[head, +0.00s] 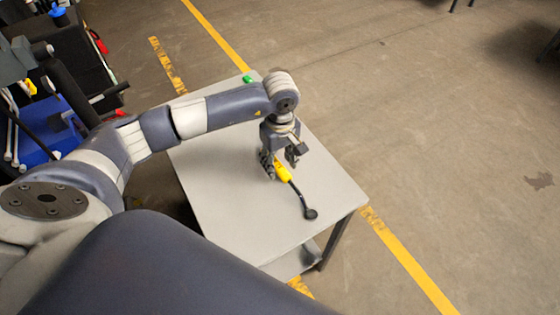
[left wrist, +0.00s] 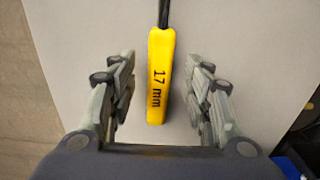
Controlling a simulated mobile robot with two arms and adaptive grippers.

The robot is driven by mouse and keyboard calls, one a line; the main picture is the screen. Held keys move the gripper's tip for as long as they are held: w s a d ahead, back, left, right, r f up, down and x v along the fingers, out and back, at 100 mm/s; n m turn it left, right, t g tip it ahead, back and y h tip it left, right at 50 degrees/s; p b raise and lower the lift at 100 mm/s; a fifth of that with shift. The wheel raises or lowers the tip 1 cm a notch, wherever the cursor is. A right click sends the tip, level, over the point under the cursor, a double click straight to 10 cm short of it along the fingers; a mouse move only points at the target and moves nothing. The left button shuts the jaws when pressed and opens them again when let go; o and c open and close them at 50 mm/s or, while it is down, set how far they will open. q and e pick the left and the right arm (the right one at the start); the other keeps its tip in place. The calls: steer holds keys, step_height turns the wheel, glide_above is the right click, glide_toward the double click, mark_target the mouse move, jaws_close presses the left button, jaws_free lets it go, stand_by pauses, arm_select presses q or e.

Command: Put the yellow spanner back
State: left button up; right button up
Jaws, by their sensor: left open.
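The yellow spanner (head: 284,173) lies on the grey table (head: 225,220) in the head view, its dark shaft and round dark end pointing to the lower right. In the left wrist view its yellow handle (left wrist: 160,80), marked "17 mm", lies between the two fingers, with a gap on each side. My left gripper (head: 281,168) is over the handle in the head view, and its open fingers (left wrist: 158,100) stand either side of the handle in the left wrist view. The gripper hides part of the handle in the head view. My right gripper is not in view.
A small green object (head: 248,79) sits at the table's far edge. A blue box (head: 45,135) and dark equipment with tools stand at the left. The table's near part is clear. Yellow floor lines (head: 410,260) run past the table.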

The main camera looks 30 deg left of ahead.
arm_select(q)
step_height(320, 180, up, 12)
steer(key=shift+f, duration=0.15)
stand_by(0.5)
